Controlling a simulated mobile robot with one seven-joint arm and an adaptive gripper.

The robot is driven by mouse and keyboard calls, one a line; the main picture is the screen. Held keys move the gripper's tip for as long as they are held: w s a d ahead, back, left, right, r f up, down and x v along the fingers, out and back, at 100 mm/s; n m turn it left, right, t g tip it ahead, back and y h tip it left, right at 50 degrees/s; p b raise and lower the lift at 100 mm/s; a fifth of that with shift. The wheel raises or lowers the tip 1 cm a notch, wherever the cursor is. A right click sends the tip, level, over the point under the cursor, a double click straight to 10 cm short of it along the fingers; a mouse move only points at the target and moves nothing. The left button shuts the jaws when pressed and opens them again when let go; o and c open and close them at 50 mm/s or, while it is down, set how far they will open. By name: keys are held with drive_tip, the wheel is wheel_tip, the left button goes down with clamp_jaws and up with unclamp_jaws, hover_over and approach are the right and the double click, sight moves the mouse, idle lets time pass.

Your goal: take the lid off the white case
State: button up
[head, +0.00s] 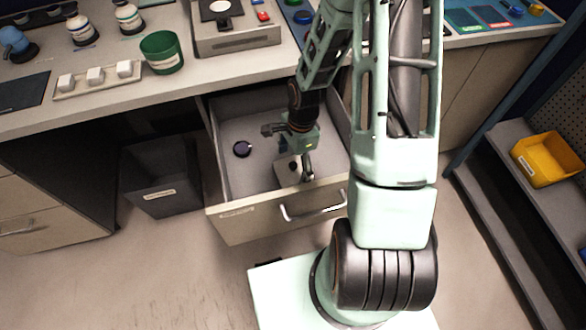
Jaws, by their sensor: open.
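My gripper (289,154) is open. It reaches down into an open drawer (250,222) under the bench, near the drawer's front right. A pale, light grey piece with a dark spot (287,172) shows just below and beside the fingers. My gripper partly covers it, and I cannot tell whether it is the white case or its lid. No other clear white case shows. I cannot tell whether the fingers touch the pale piece.
The drawer's front has a metal handle (312,208). A grey bin (162,180) stands left. The bench holds a green cup (162,53) and a white-block rack (97,78). A yellow bin (547,158) sits right.

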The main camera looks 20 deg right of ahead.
drive_tip(key=shift+s, duration=0.1)
drive_tip(key=c, duration=1.5)
drive_tip(key=shift+s, duration=0.1)
drive_tip(key=shift+c, duration=1.3)
drive_tip(key=shift+f, duration=0.1)
drive_tip(key=shift+c, duration=0.2)
